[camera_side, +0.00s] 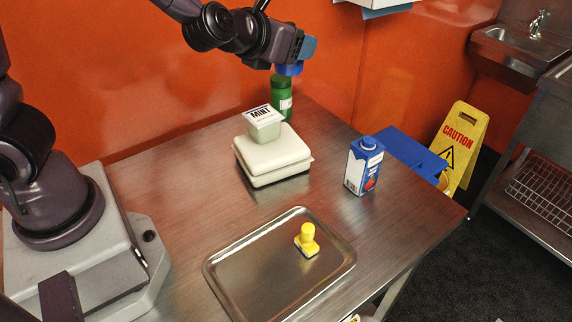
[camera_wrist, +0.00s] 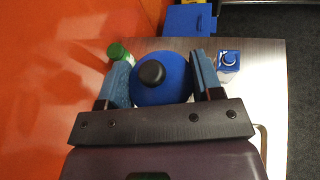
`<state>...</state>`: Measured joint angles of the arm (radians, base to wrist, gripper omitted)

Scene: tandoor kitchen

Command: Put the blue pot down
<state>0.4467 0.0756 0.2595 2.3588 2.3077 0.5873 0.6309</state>
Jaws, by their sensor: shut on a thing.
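The blue pot (camera_wrist: 163,88), round with a black knob on top, is between the two blue finger pads of my gripper (camera_wrist: 162,80) in the wrist view. My gripper is shut on it. In the side view my gripper (camera_side: 300,55) is raised above the back of the steel table (camera_side: 395,225), near the green bottle. Only a small part of the blue pot (camera_side: 290,69) shows there, below the fingers. The pot's underside is hard to make out, and it appears to be off the tabletop.
A green bottle (camera_side: 281,92) stands close below the pot. A mint tub (camera_side: 264,128) sits on a cream box (camera_side: 272,158). A blue-white carton (camera_side: 362,168) stands at right. A metal tray (camera_side: 240,281) holds a yellow stamp (camera_side: 307,238). Bare table lies between box and tray.

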